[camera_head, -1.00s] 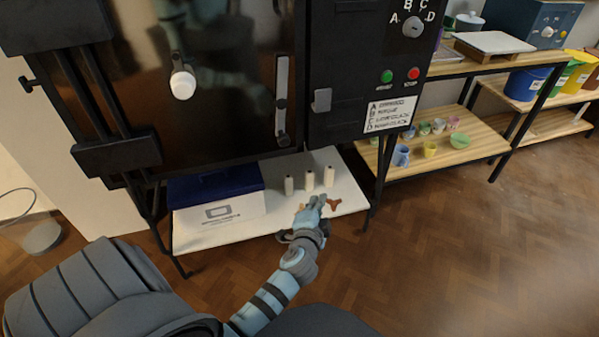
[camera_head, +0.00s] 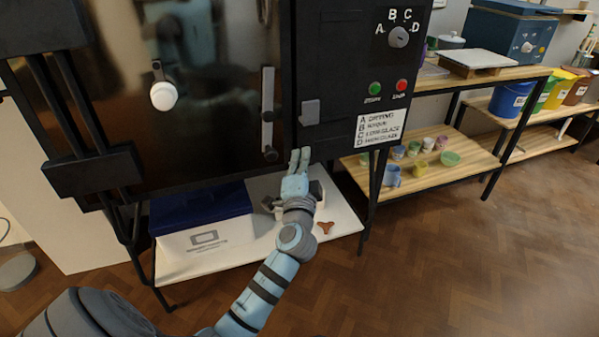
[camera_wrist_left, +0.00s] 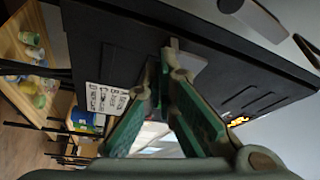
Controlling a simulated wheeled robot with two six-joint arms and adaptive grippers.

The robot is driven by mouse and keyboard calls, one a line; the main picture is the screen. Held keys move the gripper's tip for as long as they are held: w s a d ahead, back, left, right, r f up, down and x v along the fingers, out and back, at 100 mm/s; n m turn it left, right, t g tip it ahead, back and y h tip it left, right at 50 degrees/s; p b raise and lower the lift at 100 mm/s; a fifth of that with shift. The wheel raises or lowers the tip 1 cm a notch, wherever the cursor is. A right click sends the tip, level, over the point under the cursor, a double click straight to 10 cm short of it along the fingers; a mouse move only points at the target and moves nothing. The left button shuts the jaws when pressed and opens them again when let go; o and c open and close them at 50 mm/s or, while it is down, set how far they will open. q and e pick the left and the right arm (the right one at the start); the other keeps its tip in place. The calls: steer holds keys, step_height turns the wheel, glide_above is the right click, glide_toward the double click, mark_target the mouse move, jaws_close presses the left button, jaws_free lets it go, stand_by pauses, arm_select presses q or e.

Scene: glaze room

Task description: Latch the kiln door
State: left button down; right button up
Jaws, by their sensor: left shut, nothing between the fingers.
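The kiln door (camera_head: 200,110) is a dark glossy panel in the head view, lying against the black control housing (camera_head: 340,70). A grey latch bar (camera_head: 267,95) hangs upright near its right edge, with a dark knob (camera_head: 271,153) at the lower end. A grey catch (camera_head: 309,113) sticks out of the housing to the right of the bar. My left gripper (camera_head: 300,157) is shut and empty, pointing up just below the catch and right of the knob, apart from the bar. In the left wrist view its green-padded fingers (camera_wrist_left: 166,62) converge beside a grey plate, probably the catch. My right gripper is out of view.
A white low shelf (camera_head: 345,218) under the kiln holds a blue-and-white box (camera_head: 205,220) and a small brown tripod piece (camera_head: 325,227). Wooden shelves (camera_head: 425,175) with small cups stand at right. Open floor lies in front.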

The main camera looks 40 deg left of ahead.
arm_select(q)
steer(key=a, duration=0.2)
steer(key=a+f+b, duration=0.1)
steer(key=a, duration=0.1)
steer(key=shift+a, duration=0.15)
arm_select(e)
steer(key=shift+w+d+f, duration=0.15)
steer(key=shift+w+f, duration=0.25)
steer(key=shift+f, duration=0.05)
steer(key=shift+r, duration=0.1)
